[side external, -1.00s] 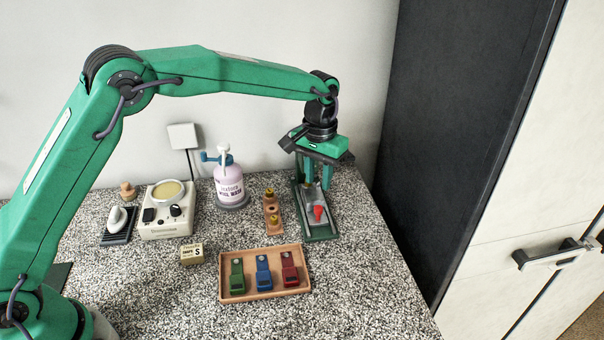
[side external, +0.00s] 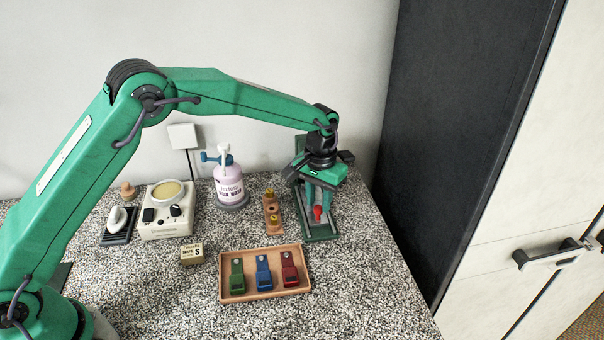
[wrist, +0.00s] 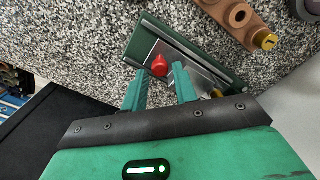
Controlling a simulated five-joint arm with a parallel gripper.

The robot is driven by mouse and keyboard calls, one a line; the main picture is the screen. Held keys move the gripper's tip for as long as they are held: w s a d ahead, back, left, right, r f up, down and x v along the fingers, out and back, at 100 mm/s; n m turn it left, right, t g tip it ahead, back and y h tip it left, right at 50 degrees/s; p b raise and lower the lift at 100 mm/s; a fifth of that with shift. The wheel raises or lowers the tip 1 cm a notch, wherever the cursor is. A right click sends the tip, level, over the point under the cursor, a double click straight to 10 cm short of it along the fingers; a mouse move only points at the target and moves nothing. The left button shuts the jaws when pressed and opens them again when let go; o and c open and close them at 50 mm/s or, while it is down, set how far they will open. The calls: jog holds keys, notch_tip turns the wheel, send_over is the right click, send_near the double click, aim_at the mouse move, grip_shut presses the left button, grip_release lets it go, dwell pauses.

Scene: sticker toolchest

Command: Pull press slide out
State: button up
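The press (side external: 322,238) is a dark green frame at the right of the counter, with a grey metal slide (wrist: 176,58) in its bed. A red knob (side external: 318,212) stands on the slide; it also shows in the wrist view (wrist: 160,66). My gripper (side external: 319,203) points down over the press. In the wrist view, its two green fingers (wrist: 160,80) are apart, with the red knob seen in the gap near their tips. I cannot tell whether either finger touches it. My gripper hides part of the press's back.
A wooden holder with brass-topped pieces (side external: 271,212) stands just left of the press. A wooden tray (side external: 264,292) with green, blue and red pieces is in front. A pink pump bottle (side external: 229,184) stands behind left. The counter right of the tray is clear.

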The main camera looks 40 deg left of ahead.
jog(key=shift+f, duration=0.75)
grip_shut()
jog(key=s+d, duration=0.9)
jog(key=shift+s+d+r, duration=0.1)
jog(key=shift+d, duration=0.1)
grip_release()
jog(key=shift+a, duration=0.1)
